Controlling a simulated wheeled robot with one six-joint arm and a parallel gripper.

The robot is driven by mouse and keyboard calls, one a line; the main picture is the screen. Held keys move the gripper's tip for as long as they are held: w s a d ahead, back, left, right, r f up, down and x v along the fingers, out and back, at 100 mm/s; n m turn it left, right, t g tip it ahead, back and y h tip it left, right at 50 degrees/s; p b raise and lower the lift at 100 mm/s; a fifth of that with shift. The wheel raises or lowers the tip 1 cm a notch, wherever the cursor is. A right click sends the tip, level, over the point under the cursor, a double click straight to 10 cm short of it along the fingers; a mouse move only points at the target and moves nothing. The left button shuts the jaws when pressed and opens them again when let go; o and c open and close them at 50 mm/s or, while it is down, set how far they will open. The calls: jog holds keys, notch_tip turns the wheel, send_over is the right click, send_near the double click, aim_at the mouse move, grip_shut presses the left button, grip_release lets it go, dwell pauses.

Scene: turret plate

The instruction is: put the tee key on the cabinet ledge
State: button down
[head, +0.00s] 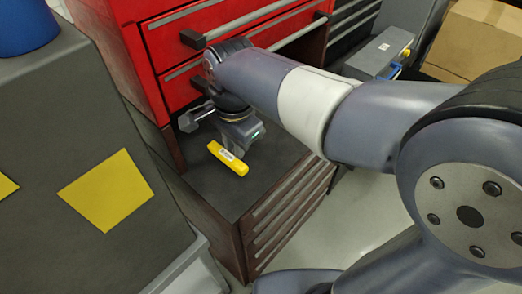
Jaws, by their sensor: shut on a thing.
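The tee key (228,158) shows as a yellow bar with a small pale label. The rest of it is hidden. My gripper (238,143) points down and is shut on the tee key, right behind the yellow bar; the fingertips are hardly visible. The cabinet ledge (215,192) is the dark flat top of the lower cabinet, in front of the red drawers. The tee key is over this ledge. I cannot tell whether it touches the surface.
The red drawer cabinet (142,45) with dark handles rises close behind my gripper. A grey surface with a yellow square (106,190) and a blue cylinder (27,25) stands at left. A cardboard box (480,42) is at the top right. The ledge's front part is clear.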

aim_at(237, 178)
notch_tip(237, 178, down, 9)
jog(key=shift+f, duration=0.1)
dwell(0.3)
jog(key=shift+f, duration=0.1)
jog(key=c, duration=1.3)
grip_release()
jog(key=r, duration=1.2)
jog(key=shift+s+d+r, duration=0.15)
jog(key=shift+s+d, duration=0.2)
